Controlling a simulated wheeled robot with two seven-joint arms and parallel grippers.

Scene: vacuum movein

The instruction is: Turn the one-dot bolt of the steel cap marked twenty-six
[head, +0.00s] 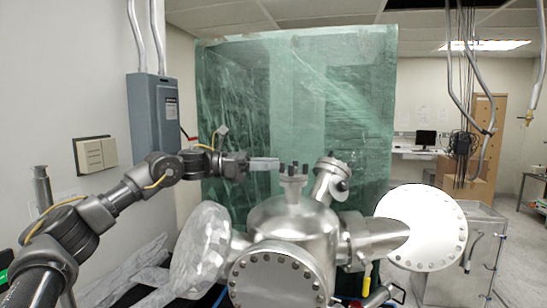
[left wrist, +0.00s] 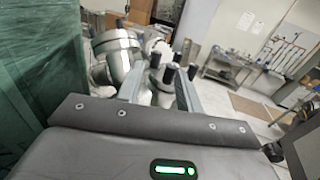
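A steel vacuum chamber (head: 291,222) stands in the middle of the head view. On its top are two capped ports: an upright steel cap (head: 293,180) and a tilted cap (head: 333,168), each with several black bolts. No number or dot marks can be read. My left gripper (head: 266,163) reaches in from the left, its fingers level, right beside the upright cap's bolts. In the left wrist view its two fingers (left wrist: 161,85) are apart, with black bolts (left wrist: 168,74) showing between and beyond them. Contact cannot be told. My right gripper is not in view.
A large round flange (head: 426,228) sticks out to the right and a foil-wrapped flange (head: 201,248) to the left. A green plastic-wrapped block (head: 297,100) stands behind. A grey electrical box (head: 154,112) hangs on the left wall. Open air lies above the chamber.

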